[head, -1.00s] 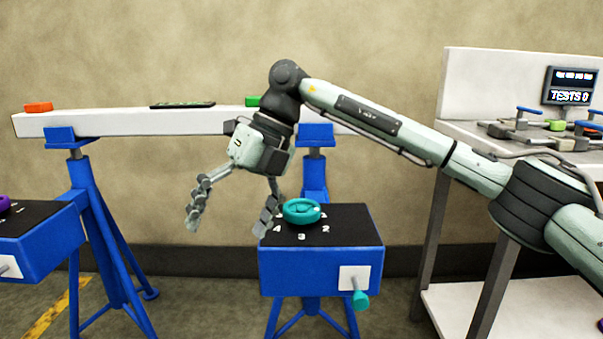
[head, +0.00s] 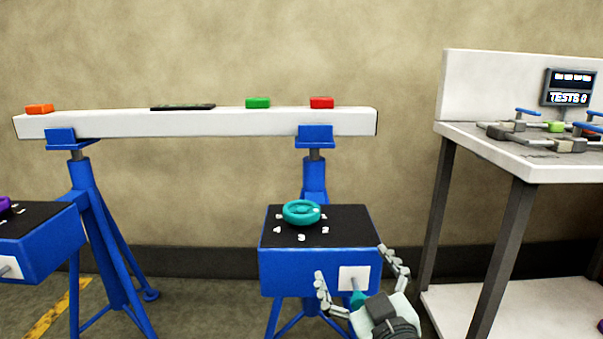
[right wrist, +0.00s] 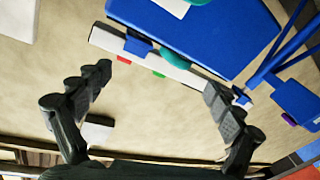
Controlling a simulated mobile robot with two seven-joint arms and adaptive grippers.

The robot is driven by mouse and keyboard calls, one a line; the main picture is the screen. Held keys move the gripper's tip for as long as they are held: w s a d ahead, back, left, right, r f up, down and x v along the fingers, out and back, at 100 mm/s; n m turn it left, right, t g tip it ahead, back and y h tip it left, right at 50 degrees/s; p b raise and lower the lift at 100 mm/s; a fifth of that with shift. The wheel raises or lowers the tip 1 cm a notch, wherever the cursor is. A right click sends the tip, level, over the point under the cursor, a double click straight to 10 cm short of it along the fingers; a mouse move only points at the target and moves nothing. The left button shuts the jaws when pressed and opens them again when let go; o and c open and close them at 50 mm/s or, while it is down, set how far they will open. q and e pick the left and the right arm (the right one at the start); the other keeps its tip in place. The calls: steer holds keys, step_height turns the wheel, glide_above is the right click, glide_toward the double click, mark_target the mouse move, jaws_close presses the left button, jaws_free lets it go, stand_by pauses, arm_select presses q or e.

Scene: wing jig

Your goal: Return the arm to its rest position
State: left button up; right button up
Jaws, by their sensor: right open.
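My right gripper (head: 361,278) is low in the head view, in front of the blue box with the teal dial. Its two fingers are spread with nothing between them. In the right wrist view the open fingers (right wrist: 155,95) show at both sides, with the wall and the white beam beyond. The rest of my right arm is out of the head view, below its bottom edge. My left gripper is not in view.
The blue box (head: 300,262) carries a teal dial (head: 301,212); a teal knob (head: 358,299) is partly behind my right gripper. The white beam (head: 220,122) rests on blue stands behind. A white workbench (head: 540,163) stands at right. Wall space between beam and bench is clear.

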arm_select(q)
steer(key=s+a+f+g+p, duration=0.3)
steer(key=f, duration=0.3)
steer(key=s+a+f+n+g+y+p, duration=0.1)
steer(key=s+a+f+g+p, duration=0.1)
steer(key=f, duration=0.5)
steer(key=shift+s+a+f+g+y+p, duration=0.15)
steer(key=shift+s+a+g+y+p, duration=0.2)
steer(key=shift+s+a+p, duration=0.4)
arm_select(e)
steer(key=s+d+f+m+g+h, duration=0.1)
steer(key=s+d+f+g, duration=0.4)
steer(key=s+f, duration=0.3)
steer(key=s+d+f+m+g+h, duration=0.2)
steer(key=s+d+f+g, duration=0.3)
steer(key=f, duration=0.8)
steer(key=s+d+f+m+g+h, duration=0.1)
steer(key=s+d+f+g+h, duration=0.1)
steer(key=s+d+f+g, duration=0.3)
steer(key=s+d+f, duration=0.3)
steer(key=s+f, duration=0.3)
steer(key=s, duration=0.1)
steer(key=shift+s+m, duration=0.15)
steer(key=shift+m, duration=0.15)
